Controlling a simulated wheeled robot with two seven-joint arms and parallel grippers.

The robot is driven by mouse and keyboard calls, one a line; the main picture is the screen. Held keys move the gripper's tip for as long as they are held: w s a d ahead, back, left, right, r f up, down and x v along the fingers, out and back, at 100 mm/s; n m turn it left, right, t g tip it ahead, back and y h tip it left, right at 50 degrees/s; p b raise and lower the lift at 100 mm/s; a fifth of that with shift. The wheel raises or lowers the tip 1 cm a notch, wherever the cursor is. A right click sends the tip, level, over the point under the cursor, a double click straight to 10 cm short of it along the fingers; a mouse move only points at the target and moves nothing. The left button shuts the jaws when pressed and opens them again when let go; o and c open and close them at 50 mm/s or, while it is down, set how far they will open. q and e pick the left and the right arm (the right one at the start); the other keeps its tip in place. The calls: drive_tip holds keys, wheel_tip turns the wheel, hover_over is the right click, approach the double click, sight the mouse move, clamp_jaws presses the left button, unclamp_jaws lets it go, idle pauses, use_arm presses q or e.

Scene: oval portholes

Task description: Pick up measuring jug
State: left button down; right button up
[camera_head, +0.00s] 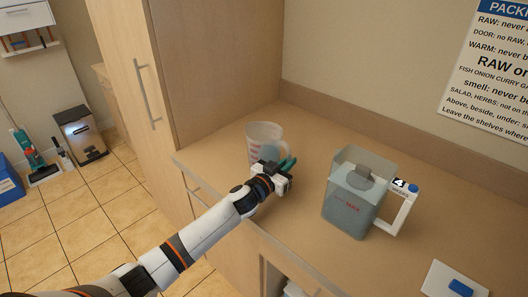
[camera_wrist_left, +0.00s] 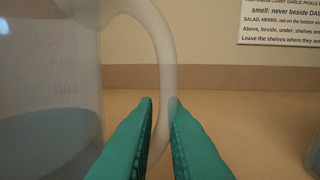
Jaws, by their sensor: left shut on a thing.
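The measuring jug (camera_head: 262,133) is translucent with faint reddish markings and stands upright at the back left of the counter. Its lower part is partly hidden behind my left gripper (camera_head: 287,165), so I cannot tell whether its base touches the counter. In the left wrist view the jug's body (camera_wrist_left: 55,70) fills the left side, and its curved handle comes down between the two teal fingers of my left gripper (camera_wrist_left: 158,115). The fingers are shut on the handle's lower part. My right gripper is not in view.
A large grey-blue container (camera_head: 350,205) with a white handle stands on the counter to the right of the jug. A white card with a blue item (camera_head: 459,286) lies at the front right. A tall wooden cabinet (camera_head: 205,60) rises at the left. The counter (camera_head: 430,235) is otherwise mostly clear.

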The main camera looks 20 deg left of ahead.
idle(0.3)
use_arm(q)
drive_tip(key=shift+w+r, duration=0.1)
drive_tip(key=shift+r, duration=4.95)
